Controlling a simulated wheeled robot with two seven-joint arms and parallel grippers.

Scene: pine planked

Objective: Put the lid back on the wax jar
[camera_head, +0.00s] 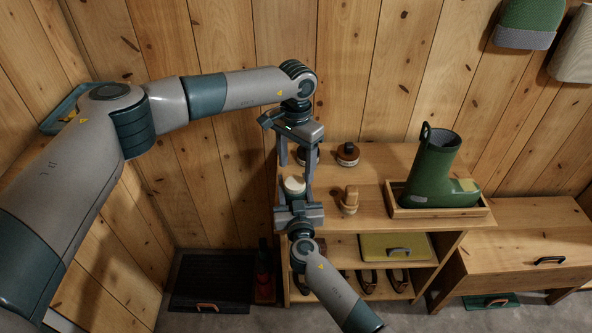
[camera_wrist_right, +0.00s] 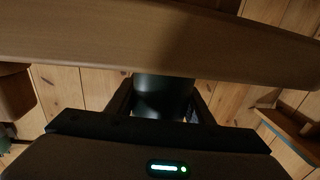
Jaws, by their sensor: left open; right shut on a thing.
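A small round jar (camera_head: 294,186) with a pale cream top is between the fingers of my right gripper (camera_head: 294,192), at the left end of the shelf unit. My right gripper is shut on it; the right wrist view shows its dark cylindrical side (camera_wrist_right: 163,95) between the jaws. My left gripper (camera_head: 296,162) is open and points down, just above and behind the jar. A dark round piece (camera_head: 313,154) is partly hidden behind the left fingers. I cannot tell whether it is the lid.
A round brown and dark tin (camera_head: 348,154) and a wooden brush (camera_head: 350,200) stand on the shelf top (camera_head: 375,170). A green boot (camera_head: 436,172) stands in a wooden tray (camera_head: 440,212) at right. The top between tin and tray is clear. A plank wall rises behind.

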